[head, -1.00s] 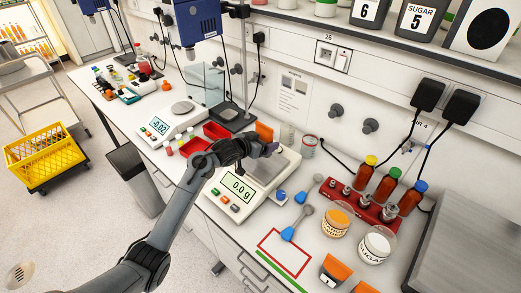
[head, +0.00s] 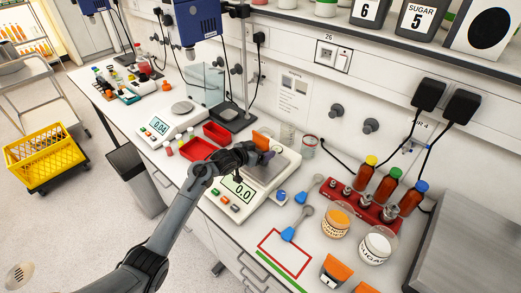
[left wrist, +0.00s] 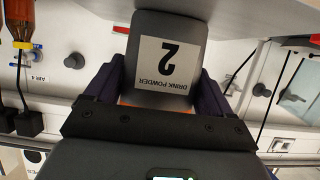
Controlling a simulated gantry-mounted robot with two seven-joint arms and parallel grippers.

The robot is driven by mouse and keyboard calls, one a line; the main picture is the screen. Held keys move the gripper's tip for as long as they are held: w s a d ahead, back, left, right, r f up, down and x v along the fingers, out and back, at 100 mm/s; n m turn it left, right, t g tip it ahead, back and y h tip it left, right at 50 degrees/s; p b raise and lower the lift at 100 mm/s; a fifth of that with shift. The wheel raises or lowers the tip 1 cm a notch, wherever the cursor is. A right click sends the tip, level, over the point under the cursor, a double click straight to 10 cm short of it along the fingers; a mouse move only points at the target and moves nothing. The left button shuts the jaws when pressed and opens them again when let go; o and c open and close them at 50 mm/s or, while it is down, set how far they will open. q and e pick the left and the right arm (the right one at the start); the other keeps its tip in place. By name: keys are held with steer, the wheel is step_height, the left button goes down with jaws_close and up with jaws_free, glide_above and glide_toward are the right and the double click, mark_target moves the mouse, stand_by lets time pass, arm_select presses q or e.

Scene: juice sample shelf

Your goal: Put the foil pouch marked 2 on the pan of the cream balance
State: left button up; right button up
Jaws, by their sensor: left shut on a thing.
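The foil pouch marked 2 (left wrist: 167,65) fills the top middle of the left wrist view, its label upside down there. It is grey with a white label reading "DRINK POWDER". My left gripper (head: 264,154) is shut on it, one dark finger on each side. In the head view, only an orange part of the pouch (head: 262,140) shows behind the gripper. The gripper is over the pan (head: 285,164) of the cream balance (head: 218,206); the gap to the pan cannot be told. The display shows 0.0, partly covered by my arm. My right gripper is not in view.
Another balance (head: 182,122) and red trays (head: 216,133) stand farther left. Glass jars (head: 309,146) are behind the pan. A red-outlined area (head: 284,254) is empty.

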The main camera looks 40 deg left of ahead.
arm_select(q)
steer(key=o, duration=1.1)
steer(key=shift+f, duration=0.1)
